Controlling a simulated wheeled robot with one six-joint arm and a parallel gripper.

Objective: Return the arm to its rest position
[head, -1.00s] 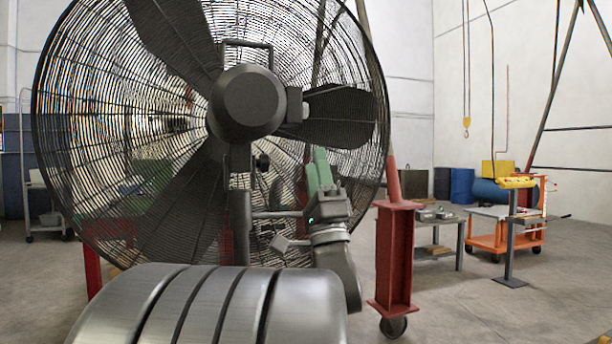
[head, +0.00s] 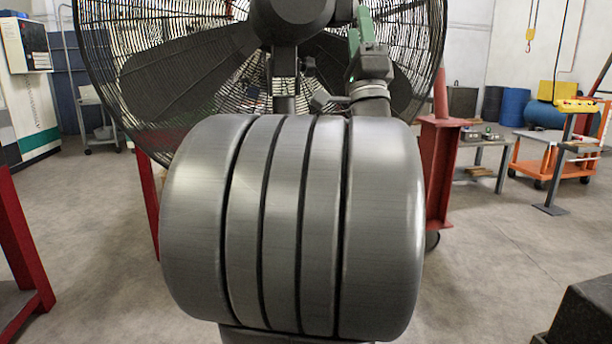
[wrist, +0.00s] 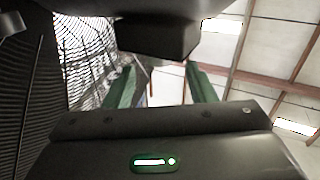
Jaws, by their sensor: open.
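My gripper (head: 360,28) shows near the top of the head view, in front of the large fan (head: 180,85) and right of its dark motor (head: 297,12). The gripper points upward, with green fingers on a dark body. In the wrist view, the two green fingers of my gripper (wrist: 161,80) stand well apart with nothing held between them. Part of my arm below the gripper is hidden behind the large grey ribbed body in the foreground, which seems to be mine.
A red post (head: 436,165) stands right of the arm, and a red frame (head: 22,260) is at the left edge. A grey table (head: 482,150) and an orange cart (head: 535,155) are at the right. A dark block (head: 590,300) is at bottom right. Open floor lies between.

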